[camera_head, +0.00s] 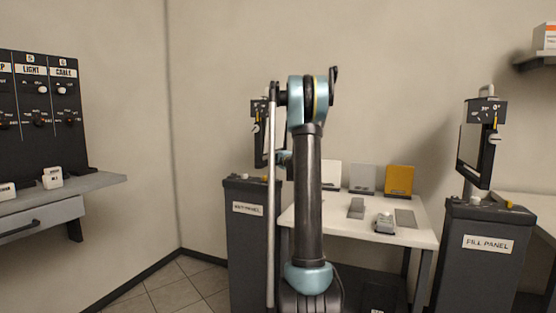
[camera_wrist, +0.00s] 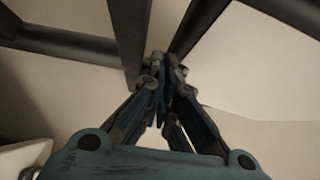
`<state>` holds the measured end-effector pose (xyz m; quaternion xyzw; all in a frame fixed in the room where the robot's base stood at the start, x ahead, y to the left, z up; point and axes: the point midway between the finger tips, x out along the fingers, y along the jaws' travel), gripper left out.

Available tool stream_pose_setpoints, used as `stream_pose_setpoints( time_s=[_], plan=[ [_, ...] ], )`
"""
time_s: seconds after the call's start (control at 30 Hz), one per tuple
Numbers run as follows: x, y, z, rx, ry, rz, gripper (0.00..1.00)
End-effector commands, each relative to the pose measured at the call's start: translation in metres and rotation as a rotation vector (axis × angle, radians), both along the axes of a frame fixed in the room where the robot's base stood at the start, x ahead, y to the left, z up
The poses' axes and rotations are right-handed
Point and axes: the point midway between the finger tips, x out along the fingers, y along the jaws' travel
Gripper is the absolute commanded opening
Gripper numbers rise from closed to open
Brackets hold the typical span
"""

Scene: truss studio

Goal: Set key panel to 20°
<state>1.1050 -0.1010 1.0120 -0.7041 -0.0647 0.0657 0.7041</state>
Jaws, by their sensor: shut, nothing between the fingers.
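The key panel stand (camera_head: 247,209) is a dark pedestal with a white label, left of centre in the head view. Above it a dark-framed tilting panel (camera_head: 259,150) with a yellow pointer stands nearly upright. My arm hides its right part, and the scale is too small to read. My gripper (camera_wrist: 160,65) is shut and empty in the wrist view, its fingertips close to dark bars (camera_wrist: 125,40). I cannot tell whether they touch. In the head view the gripper is mostly hidden behind my arm.
The fill panel stand (camera_head: 487,243) with a similar tilting panel (camera_head: 476,150) is at right. A white table (camera_head: 340,223) with small blocks and upright cards stands between. A black control board (camera_head: 45,110) and grey shelf (camera_head: 95,184) are at left. Tiled floor (camera_head: 165,283) is clear at left.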

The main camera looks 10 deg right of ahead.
Motion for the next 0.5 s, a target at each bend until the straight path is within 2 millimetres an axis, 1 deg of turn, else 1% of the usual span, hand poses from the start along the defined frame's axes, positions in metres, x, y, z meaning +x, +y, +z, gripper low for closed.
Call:
stream_pose_setpoints(
  time_s=[0.33, 0.43, 0.5],
  plan=[
    [-0.001, -0.001, 0.0, 0.0, 0.0, -0.001, 0.0],
    [-0.003, -0.006, -0.001, 0.0, 0.0, -0.001, 0.0],
    [-0.007, -0.013, -0.003, 0.0, 0.0, -0.001, 0.0]
  ],
)
